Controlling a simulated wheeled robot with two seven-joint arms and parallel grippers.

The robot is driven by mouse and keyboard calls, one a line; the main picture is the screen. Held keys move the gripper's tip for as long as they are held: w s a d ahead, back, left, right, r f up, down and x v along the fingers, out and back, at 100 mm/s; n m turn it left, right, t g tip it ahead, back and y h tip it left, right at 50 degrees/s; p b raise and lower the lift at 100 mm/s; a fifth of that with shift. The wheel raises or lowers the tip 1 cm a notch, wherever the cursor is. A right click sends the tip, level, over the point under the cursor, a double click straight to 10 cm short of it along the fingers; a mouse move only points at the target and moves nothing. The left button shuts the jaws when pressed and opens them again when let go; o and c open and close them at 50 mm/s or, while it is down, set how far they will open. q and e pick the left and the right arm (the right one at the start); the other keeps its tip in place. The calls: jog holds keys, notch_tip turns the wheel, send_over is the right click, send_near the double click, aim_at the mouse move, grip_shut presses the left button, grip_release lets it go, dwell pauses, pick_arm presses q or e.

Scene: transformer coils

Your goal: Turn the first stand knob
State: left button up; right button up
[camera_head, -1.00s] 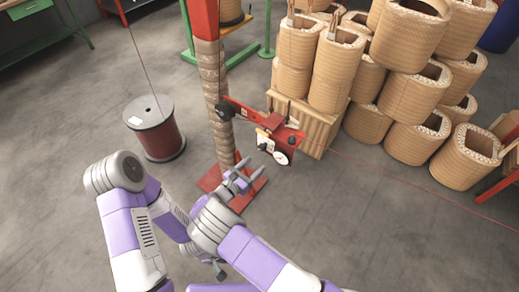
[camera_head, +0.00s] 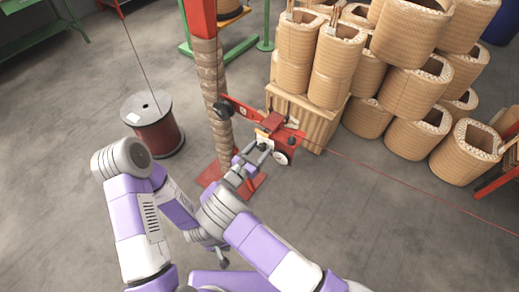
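A red post wrapped in tan material forms the stand (camera_head: 217,100), on a red base plate. A red arm (camera_head: 245,111) comes off it, with a dark knob (camera_head: 222,109) at the post. At the arm's other end is a red device (camera_head: 283,133) with a white-faced wheel (camera_head: 280,157). My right gripper (camera_head: 257,153) has its fingers apart and is at the near side of this device; I cannot tell whether it touches. My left gripper (camera_head: 222,260) is low in the picture, mostly hidden by my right arm.
A red cable spool (camera_head: 155,130) stands on the floor left of the post. Tan coils (camera_head: 412,95) are stacked behind and to the right, some on a wooden crate (camera_head: 318,120). A red line crosses the floor at right. The floor in front is clear.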

jog(key=c, duration=0.9)
